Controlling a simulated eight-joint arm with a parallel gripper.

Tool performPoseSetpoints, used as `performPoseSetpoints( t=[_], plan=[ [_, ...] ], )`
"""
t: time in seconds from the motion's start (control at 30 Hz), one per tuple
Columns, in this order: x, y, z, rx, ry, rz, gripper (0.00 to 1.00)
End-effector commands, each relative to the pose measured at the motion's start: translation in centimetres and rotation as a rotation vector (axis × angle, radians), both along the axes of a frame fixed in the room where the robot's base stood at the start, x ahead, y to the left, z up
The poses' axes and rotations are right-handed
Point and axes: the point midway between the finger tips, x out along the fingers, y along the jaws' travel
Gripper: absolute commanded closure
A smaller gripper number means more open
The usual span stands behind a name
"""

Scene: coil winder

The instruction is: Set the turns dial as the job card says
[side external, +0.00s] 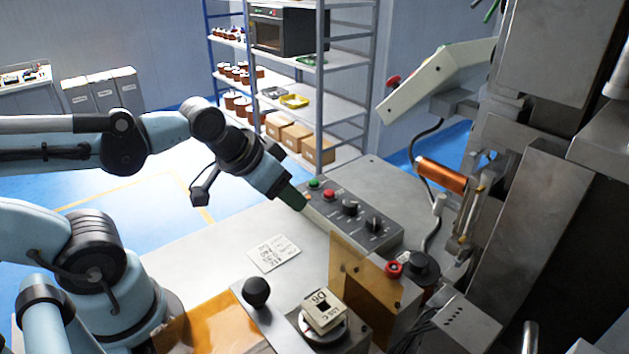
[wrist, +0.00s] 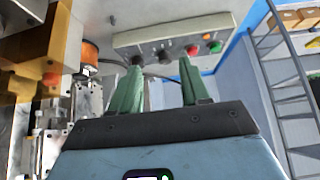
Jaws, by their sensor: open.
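A grey control box (side external: 335,218) on the bench carries two black knobs, a nearer one (side external: 374,222) and a farther one (side external: 350,207). I cannot read which is the turns dial. The white job card (side external: 273,253) lies flat on the bench to the left of the box; its handwriting is too small to read. My gripper (side external: 304,207) is at the left end of the box, near its buttons. In the wrist view its green fingers (wrist: 160,62) are apart and empty, and the control box (wrist: 170,36) lies beyond them. The left fingertip partly covers a knob there.
A green button (side external: 314,183) and a red button (side external: 329,194) sit beside the knobs. An amber guard (side external: 350,262), a red knob (side external: 394,268) and a black ball knob (side external: 256,292) stand nearer. The winder with its copper coil (side external: 441,174) is at right. The bench around the card is clear.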

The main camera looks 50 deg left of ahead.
Motion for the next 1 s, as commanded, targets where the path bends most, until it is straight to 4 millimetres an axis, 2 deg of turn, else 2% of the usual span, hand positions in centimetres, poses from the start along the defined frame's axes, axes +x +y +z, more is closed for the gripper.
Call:
performPoseSetpoints(
  t=[0.03,0.1,0.27,0.4,0.6,0.8,1.0],
  plan=[
    [0.1,0.0,0.0,-0.001,0.002,0.002,0.45],
    [0.3,0.0,0.3,-0.008,0.011,0.011,0.39],
    [1.9,0.1,1.8,-0.049,0.077,0.07,0.39],
    [4.3,0.2,3.3,-0.1,0.168,0.155,0.39],
    [8.0,0.3,4.5,-0.164,0.3,0.285,0.39],
    [11.7,0.5,4.5,-0.213,0.429,0.42,0.39],
    [14.5,0.7,3.8,-0.24,0.532,0.534,0.39]
  ],
)
